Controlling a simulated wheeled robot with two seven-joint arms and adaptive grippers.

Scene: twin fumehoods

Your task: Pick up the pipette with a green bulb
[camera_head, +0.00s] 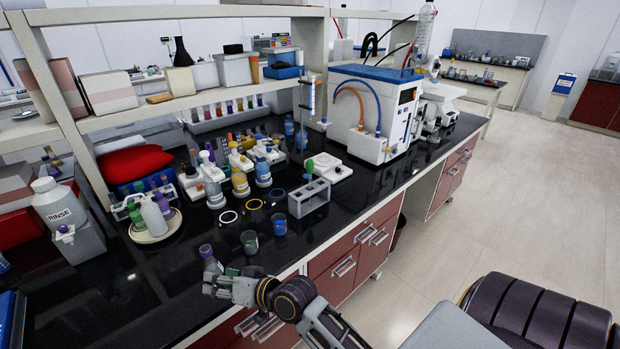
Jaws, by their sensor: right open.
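A small green bulb (309,166) shows above the grey rack (309,198) near the counter's front edge. It looks like the top of the pipette; the rest of it is hard to make out at this size. My right gripper (212,284) is low over the black counter, to the left of and nearer than the rack, well apart from the pipette. It is open, with nothing visible between its fingers. My left gripper is not in view.
A white plate device (328,167) lies behind the rack.

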